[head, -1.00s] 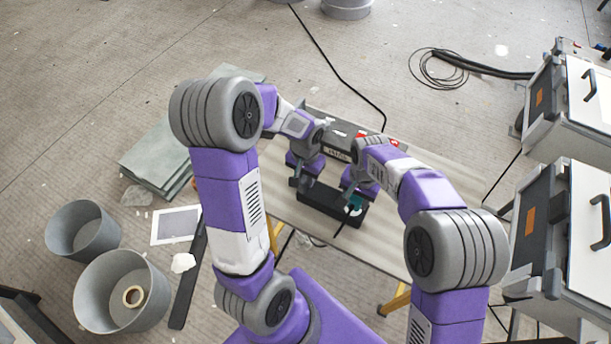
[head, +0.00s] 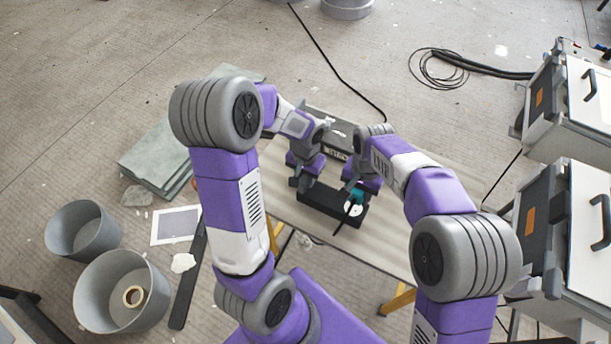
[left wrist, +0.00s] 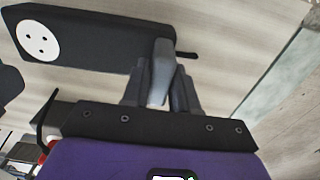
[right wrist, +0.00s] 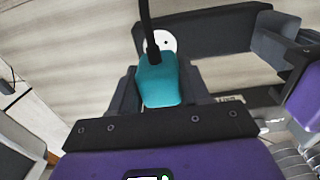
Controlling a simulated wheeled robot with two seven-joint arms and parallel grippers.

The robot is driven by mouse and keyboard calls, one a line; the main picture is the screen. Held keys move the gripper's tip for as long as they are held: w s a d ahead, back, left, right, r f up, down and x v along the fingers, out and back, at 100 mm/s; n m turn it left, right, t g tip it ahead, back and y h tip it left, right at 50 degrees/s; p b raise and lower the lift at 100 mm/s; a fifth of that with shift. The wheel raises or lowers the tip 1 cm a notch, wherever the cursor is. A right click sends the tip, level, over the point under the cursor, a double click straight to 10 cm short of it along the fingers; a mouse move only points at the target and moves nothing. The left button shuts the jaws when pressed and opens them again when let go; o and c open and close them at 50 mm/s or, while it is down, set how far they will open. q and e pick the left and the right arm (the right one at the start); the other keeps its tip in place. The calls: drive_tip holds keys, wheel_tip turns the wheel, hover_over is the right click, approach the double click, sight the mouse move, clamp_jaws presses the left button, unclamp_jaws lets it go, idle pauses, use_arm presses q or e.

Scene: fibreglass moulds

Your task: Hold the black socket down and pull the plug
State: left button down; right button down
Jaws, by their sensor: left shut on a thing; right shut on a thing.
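The black socket (head: 318,200) is a long dark block lying on the light table. Its round white face at the right end shows open holes in the left wrist view (left wrist: 38,41). My left gripper (head: 301,184) is shut on the socket's other end, where a grey piece (left wrist: 160,75) shows between the fingers. The teal plug (right wrist: 158,82), with a black cable (right wrist: 147,25) running from it, is held between the fingers of my right gripper (right wrist: 158,92). The plug also shows in the head view (head: 357,195), apart from the white face.
The table (head: 395,235) has bare room right of the socket. A dark case (head: 335,138) lies behind my grippers. Grey buckets (head: 118,300) and green-grey sheets (head: 158,160) are on the floor at left, large cases (head: 575,240) at right.

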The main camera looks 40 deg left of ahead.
drive_tip(key=shift+r, duration=0.15)
drive_tip(key=shift+r, duration=2.4)
use_arm(q)
drive_tip(key=c, duration=0.8)
unclamp_jaws()
drive_tip(key=shift+r, duration=0.1)
wheel_tip(320, 180, up, 12)
drive_tip(key=shift+f, duration=0.1)
